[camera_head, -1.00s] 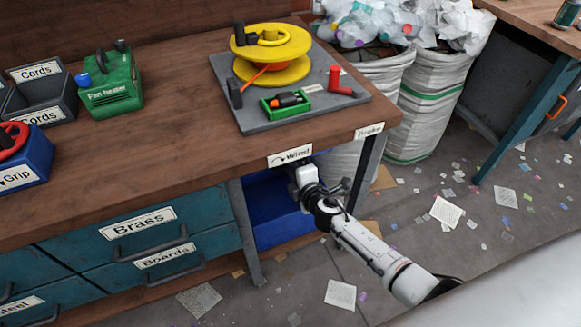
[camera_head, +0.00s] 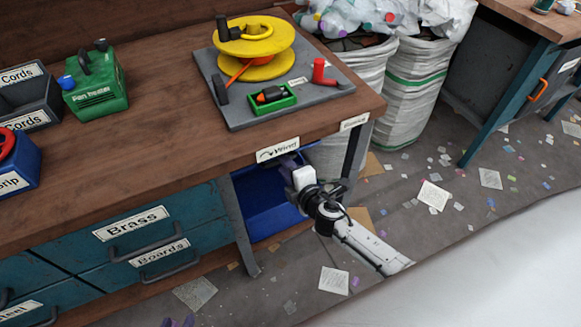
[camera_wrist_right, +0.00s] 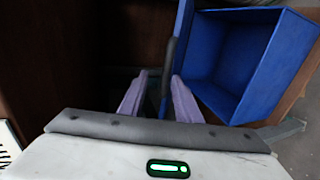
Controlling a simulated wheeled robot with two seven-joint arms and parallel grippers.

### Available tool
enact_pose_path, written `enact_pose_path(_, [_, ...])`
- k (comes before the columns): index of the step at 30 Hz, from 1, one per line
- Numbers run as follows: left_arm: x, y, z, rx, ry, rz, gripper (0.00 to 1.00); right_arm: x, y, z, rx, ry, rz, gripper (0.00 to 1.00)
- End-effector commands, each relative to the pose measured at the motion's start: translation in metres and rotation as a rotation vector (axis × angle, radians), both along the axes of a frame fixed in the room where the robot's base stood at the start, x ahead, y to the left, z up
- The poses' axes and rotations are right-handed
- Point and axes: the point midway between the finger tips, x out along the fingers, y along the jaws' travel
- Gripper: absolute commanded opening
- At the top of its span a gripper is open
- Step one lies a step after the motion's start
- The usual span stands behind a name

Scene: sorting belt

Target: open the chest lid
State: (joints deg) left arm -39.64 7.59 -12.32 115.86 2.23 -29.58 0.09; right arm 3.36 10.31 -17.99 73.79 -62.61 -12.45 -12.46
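I see no chest or chest lid that I can make out in either view. The blue box (camera_wrist_right: 285,75) is to the right there. Purple tips of my left gripper (camera_head: 178,322) barely show at the bottom edge; its opening is unclear.
Teal drawers (camera_head: 140,225) are below. White sacks (camera_head: 425,80) stand behind at right. Paper scraps litter the floor.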

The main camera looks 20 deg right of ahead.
Motion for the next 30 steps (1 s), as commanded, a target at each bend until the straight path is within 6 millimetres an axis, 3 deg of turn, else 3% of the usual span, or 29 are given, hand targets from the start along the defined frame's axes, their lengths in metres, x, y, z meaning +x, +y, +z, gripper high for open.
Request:
enact_pose_path(3, [-0.002, 0.000, 0.004, 0.004, 0.009, 0.001, 0.31, -0.023, -0.001, 0.011, -0.001, -0.002, 0.000, 0.30])
enact_pose_path(9, [0.000, -0.001, 0.007, 0.003, 0.007, 0.002, 0.31, -0.045, -0.001, 0.020, -0.001, -0.006, 0.000, 0.30])
enact_pose_path(19, [0.002, -0.001, 0.007, 0.001, 0.003, 0.003, 0.31, -0.049, -0.002, 0.021, -0.002, -0.007, 0.001, 0.30])
enact_pose_path(21, [-0.001, -0.002, 0.005, -0.002, 0.009, 0.004, 0.31, -0.049, -0.002, 0.021, -0.003, -0.008, 0.001, 0.22])
enact_pose_path(25, [0.001, -0.005, -0.008, -0.010, 0.014, 0.000, 0.31, -0.053, -0.004, 0.008, -0.073, -0.020, 0.021, 0.00])
enact_pose_path(30, [0.013, -0.016, -0.043, -0.041, 0.024, -0.020, 0.31, -0.070, -0.009, -0.028, -0.390, -0.080, 0.105, 0.00])
